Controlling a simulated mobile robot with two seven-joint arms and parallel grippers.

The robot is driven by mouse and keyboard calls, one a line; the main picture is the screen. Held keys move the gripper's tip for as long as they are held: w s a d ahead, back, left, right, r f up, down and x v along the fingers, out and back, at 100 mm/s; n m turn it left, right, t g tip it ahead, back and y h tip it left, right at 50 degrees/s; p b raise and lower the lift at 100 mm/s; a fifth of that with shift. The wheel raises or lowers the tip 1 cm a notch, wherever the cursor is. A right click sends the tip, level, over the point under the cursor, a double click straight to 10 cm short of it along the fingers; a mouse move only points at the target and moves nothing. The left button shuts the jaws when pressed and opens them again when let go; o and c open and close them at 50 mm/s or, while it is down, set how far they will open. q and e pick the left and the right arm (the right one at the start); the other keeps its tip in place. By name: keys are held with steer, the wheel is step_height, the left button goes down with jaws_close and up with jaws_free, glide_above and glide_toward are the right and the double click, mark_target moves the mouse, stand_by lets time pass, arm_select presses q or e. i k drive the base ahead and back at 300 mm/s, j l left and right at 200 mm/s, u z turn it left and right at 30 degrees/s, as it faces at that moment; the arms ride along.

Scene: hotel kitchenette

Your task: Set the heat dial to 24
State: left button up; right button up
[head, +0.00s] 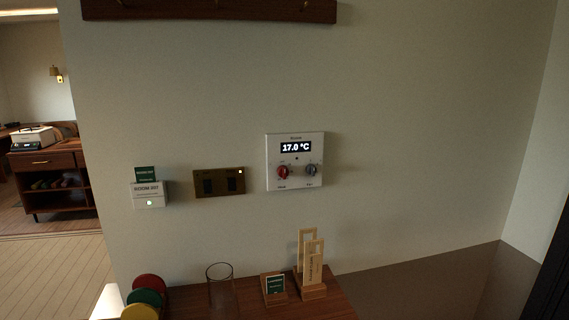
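A white thermostat panel (295,181) is fixed to the wall near the middle of the head view. Its dark display (296,147) reads 17.0 °C. Below the display are two knobs side by side: a red dial (283,172) on the left and a blue-grey dial (311,170) on the right. The small print under and around the dials is too small to read with certainty. Neither of my grippers shows in the head view, and nothing touches the panel.
Left of the panel are a brass switch plate (219,182) and a white card holder (149,196) with a green card. A wooden shelf (337,305) below carries a glass (220,287), colored discs (145,298) and wooden card stands (311,270). A rail (210,9) crosses the top.

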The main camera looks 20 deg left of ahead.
mark_target(283, 172)
steer(key=i+l+u, duration=0.1)
steer(key=l, duration=0.25)
steer(key=i+l+u, duration=0.1)
steer(key=i+l, duration=0.15)
steer(key=l, duration=0.15)
steer(key=i+l+u, duration=0.1)
steer(key=l, duration=0.25)
steer(key=i+l+u, duration=0.1)
steer(key=l, duration=0.3)
steer(key=i+l+u, duration=0.1)
steer(key=l, duration=0.3)
steer(key=i, duration=0.1)
